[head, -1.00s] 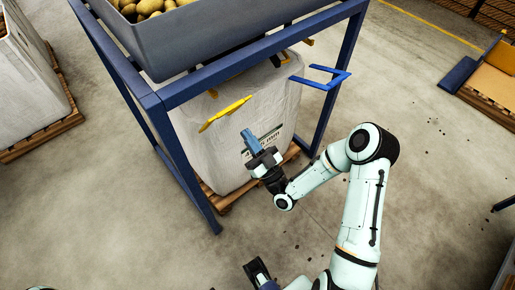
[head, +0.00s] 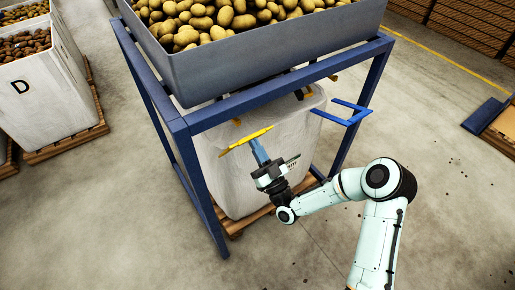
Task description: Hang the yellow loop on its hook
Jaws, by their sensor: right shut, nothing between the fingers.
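The yellow loop (head: 247,139) is a strap at the near top corner of the white bulk bag (head: 222,178), below the grey hopper. It sticks out slantwise toward me. My right gripper (head: 259,150) is shut with nothing between its blue fingers. Its tips are right at the loop's lower side; I cannot tell whether they touch it. My left gripper is out of view.
The blue steel frame (head: 170,130) stands around the bag, with a post close to its left. The grey hopper (head: 270,60) full of potatoes sits above. White bag D (head: 45,95) stands at left. The floor in front is clear.

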